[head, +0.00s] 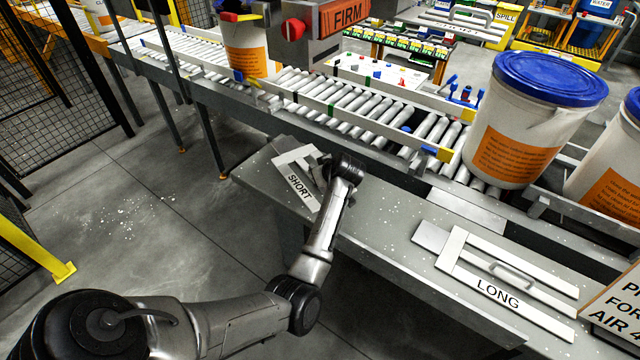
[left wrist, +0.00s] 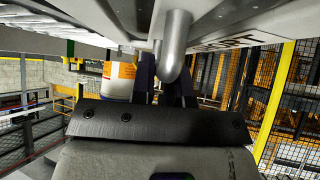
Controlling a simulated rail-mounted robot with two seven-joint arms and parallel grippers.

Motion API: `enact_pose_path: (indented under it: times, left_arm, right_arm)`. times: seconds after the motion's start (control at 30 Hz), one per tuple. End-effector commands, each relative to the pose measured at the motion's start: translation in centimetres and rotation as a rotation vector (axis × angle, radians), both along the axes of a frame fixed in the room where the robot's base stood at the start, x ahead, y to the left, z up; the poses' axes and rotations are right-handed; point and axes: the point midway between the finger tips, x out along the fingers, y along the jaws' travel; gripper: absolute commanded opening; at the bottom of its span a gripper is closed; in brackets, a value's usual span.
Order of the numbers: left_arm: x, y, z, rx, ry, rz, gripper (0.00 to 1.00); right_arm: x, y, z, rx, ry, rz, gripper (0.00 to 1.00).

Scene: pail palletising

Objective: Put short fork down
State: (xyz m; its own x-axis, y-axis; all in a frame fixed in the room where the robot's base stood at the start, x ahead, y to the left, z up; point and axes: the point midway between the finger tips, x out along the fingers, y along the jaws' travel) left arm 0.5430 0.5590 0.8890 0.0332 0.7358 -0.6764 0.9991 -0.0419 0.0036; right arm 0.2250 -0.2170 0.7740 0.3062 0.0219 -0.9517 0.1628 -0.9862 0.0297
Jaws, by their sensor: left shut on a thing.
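The short fork (head: 300,190), a pale flat plate lettered SHORT, is at the left end of the grey bench (head: 385,235) in the head view. My left gripper (head: 328,172) is at its right side, and my wrist hides part of it. In the left wrist view the fork's underside or face (left wrist: 240,12) fills the top, and its round metal handle (left wrist: 174,50) sits between my fingers, which are shut on it. I cannot tell whether the fork touches the bench or hangs just above it. My right gripper is not in view.
The long fork (head: 490,282), lettered LONG, lies on the bench at the right. A roller conveyor (head: 345,97) runs behind, carrying a white pail with a blue lid (head: 530,115). A sign (head: 615,305) stands at the bench's right edge. Bench between the forks is clear.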

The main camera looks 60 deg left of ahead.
Motion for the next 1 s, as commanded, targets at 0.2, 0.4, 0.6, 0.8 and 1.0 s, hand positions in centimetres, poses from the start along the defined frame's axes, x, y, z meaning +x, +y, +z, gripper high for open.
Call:
enact_pose_path:
  times: [0.2,0.4,0.6,0.8,1.0]
  left_arm:
    - [0.0,0.2,-0.4,0.006,-0.002,-0.001,0.00]
    - [0.0,0.2,-2.7,0.005,-0.001,-0.001,0.00]
    - [0.0,0.2,-3.9,0.005,-0.003,0.000,0.00]
    - [-0.1,0.0,-4.2,-0.003,0.001,-0.001,0.19]
    - [0.0,0.0,-4.1,-0.002,0.001,-0.001,0.38]
  right_arm:
    - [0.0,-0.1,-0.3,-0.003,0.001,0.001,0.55]
    - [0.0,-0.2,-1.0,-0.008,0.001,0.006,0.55]
    - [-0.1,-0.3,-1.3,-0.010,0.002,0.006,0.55]
    - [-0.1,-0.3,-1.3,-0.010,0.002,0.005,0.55]
    - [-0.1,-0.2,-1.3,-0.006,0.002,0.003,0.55]
